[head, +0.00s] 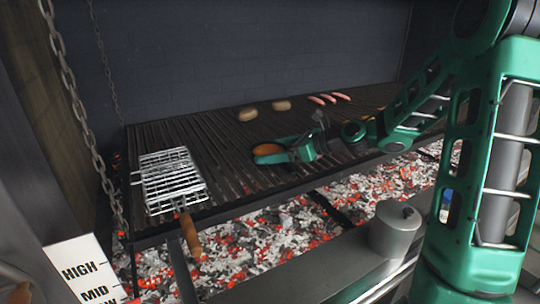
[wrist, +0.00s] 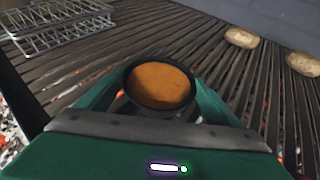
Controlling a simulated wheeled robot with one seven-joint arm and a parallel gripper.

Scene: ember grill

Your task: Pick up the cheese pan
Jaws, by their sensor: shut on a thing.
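The cheese pan (wrist: 160,86) is a small round dark pan with an orange filling. In the wrist view it sits between the two green fingers of my gripper (wrist: 158,97), which is shut on it. In the head view the orange filling of the pan (head: 268,149) shows at the left tip of my gripper (head: 275,152), over the grill grate (head: 215,135). The pan looks about level. I cannot tell whether its base touches the bars. Its lower part is hidden by the gripper.
A wire grill basket (head: 172,182) with a wooden handle lies at the grate's left. Two buns (head: 248,114) and sausages (head: 322,99) lie towards the back. A lidded metal pot (head: 395,229) stands on the front ledge. Glowing coals (head: 255,240) lie below. A chain (head: 80,115) hangs at left.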

